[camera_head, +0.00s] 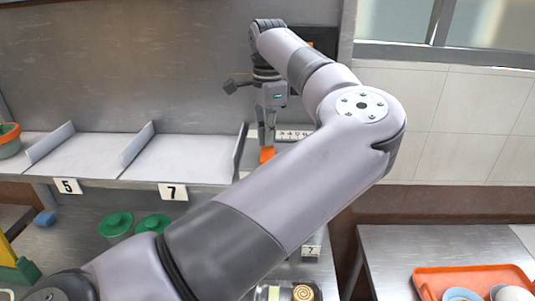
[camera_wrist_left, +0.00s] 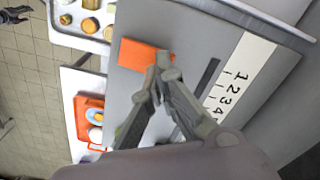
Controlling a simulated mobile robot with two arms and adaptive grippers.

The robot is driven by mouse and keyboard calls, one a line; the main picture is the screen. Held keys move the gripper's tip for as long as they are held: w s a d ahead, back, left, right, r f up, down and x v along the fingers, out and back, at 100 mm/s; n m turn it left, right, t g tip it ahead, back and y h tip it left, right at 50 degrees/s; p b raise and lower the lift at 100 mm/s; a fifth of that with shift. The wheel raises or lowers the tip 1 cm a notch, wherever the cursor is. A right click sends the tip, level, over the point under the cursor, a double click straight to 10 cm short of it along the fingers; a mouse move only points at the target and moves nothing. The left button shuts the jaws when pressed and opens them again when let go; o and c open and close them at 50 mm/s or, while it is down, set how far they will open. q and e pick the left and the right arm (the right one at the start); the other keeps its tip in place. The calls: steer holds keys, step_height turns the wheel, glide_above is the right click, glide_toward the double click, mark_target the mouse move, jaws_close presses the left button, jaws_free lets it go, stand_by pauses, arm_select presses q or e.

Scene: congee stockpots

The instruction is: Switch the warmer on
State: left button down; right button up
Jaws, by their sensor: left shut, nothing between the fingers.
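The warmer's grey top panel (camera_wrist_left: 190,35) fills the middle of the left wrist view. It carries an orange block (camera_wrist_left: 138,54), a dark slot (camera_wrist_left: 209,76) and a white strip with numbers (camera_wrist_left: 232,80). In the head view the orange block (camera_head: 267,155) shows just below my left fingertips, and the number strip (camera_head: 295,134) lies behind. My left gripper (camera_wrist_left: 160,72) is shut and empty, its tips at the orange block's edge; I cannot tell whether they touch. It also shows in the head view (camera_head: 267,140), pointing down. My left arm hides much of the counter.
A grey shelf with dividers (camera_head: 138,145) and number cards (camera_head: 172,191) lies left of the gripper. Green-lidded pots (camera_head: 116,224) stand below it. An orange tray (camera_head: 475,280) with bowls sits on a table at the lower right. A wall is close behind.

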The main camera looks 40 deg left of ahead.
mark_target(268, 148)
arm_select(q)
steer(key=shift+f+b, duration=0.45)
steer(key=shift+f, duration=0.25)
steer(key=shift+r, duration=0.1)
steer(key=shift+r+p, duration=2.7)
steer(key=shift+r, duration=0.75)
steer(key=shift+f, duration=0.1)
